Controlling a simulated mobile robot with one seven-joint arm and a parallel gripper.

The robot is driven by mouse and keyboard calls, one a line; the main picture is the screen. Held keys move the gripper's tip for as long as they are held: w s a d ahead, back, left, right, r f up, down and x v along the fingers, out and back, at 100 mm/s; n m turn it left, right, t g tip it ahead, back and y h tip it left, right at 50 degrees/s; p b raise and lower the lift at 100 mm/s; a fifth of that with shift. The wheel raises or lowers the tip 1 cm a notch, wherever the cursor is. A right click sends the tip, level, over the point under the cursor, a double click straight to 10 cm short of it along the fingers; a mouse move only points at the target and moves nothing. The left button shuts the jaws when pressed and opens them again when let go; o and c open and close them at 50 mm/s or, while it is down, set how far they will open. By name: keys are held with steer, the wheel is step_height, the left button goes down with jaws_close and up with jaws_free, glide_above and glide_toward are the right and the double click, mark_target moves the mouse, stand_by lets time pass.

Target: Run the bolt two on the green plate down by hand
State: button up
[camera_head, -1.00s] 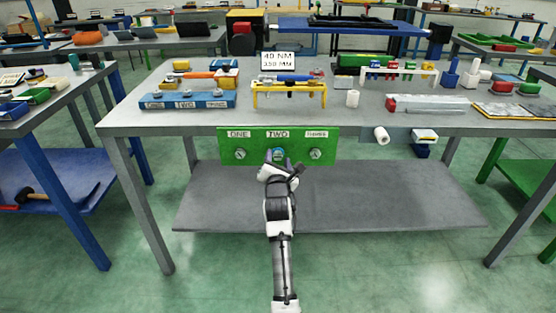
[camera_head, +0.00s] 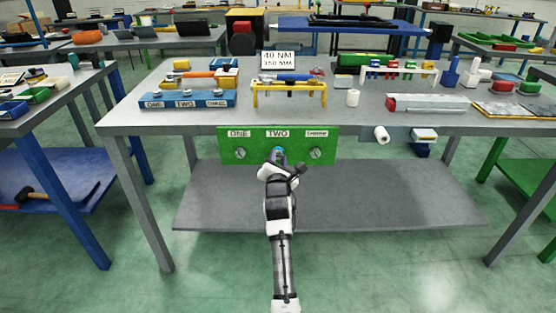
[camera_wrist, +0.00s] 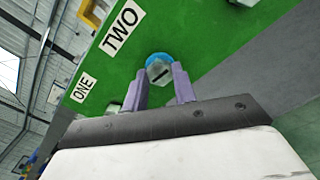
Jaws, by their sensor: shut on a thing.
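The green plate (camera_head: 224,148) hangs upright at the front edge of the grey workbench, with labels ONE, TWO and a third I cannot read clearly. In the wrist view the green plate (camera_wrist: 207,37) fills the upper middle, with the TWO label beside bolt two (camera_wrist: 155,68). Bolt two is a grey hex head with a dark slot line and a blue ring around it. My gripper (camera_wrist: 164,84) is shut on its head, one purple finger on each side. In the head view my gripper (camera_head: 278,158) covers most of bolt two.
Bolts sit under ONE (camera_head: 240,154) and the third label (camera_head: 316,154). On the bench (camera_head: 330,115) stand a blue labelled block (camera_head: 187,101), a yellow stand (camera_head: 289,88) and a 40 NM sign (camera_head: 279,60). A lower grey shelf (camera_head: 390,205) lies below.

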steer(key=m, duration=0.5)
steer(key=shift+f+m, duration=0.15)
steer(key=shift+m, duration=0.15)
steer(key=m, duration=1.2)
steer(key=shift+f+m, duration=0.1)
steer(key=shift+m, duration=0.3)
steer(key=m, duration=0.5)
steer(key=shift+b, duration=0.3)
steer(key=m, duration=0.7)
steer(key=shift+m, duration=0.3)
steer(key=m, duration=0.6)
steer(key=m+p, duration=0.1)
steer(key=m, duration=0.4)
steer(key=shift+m, duration=0.4)
steer(key=shift+m+p, duration=0.7)
steer(key=shift+m, duration=1.4)
